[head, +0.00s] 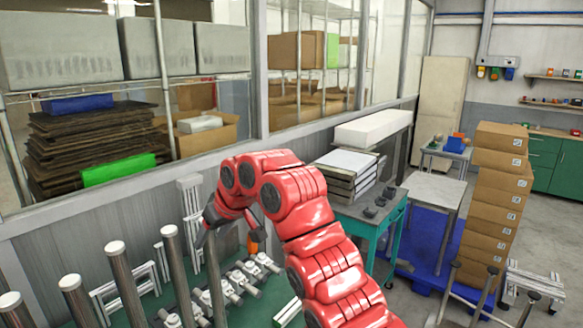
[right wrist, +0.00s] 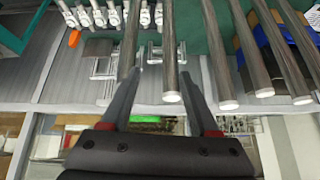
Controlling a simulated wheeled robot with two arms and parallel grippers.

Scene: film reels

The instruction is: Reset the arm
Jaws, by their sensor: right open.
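My right arm is red and reaches in from the bottom middle of the head view, bent at the top. Its gripper (head: 203,238) hangs low at the left of the arm, partly hidden among the posts. In the right wrist view the right gripper (right wrist: 165,85) has its two fingers spread apart. A dark post with a white cap (right wrist: 172,75) runs between the fingers in that picture; whether it lies between them in depth I cannot tell. My left gripper is not in view.
Several dark posts (head: 118,268) stand on a green surface beside silver fittings (head: 245,280) and white frames (head: 128,290). A glass-topped partition wall (head: 110,188) runs behind. A teal cart (head: 370,213) and stacked cardboard boxes (head: 490,205) stand at right, with some grey floor clear.

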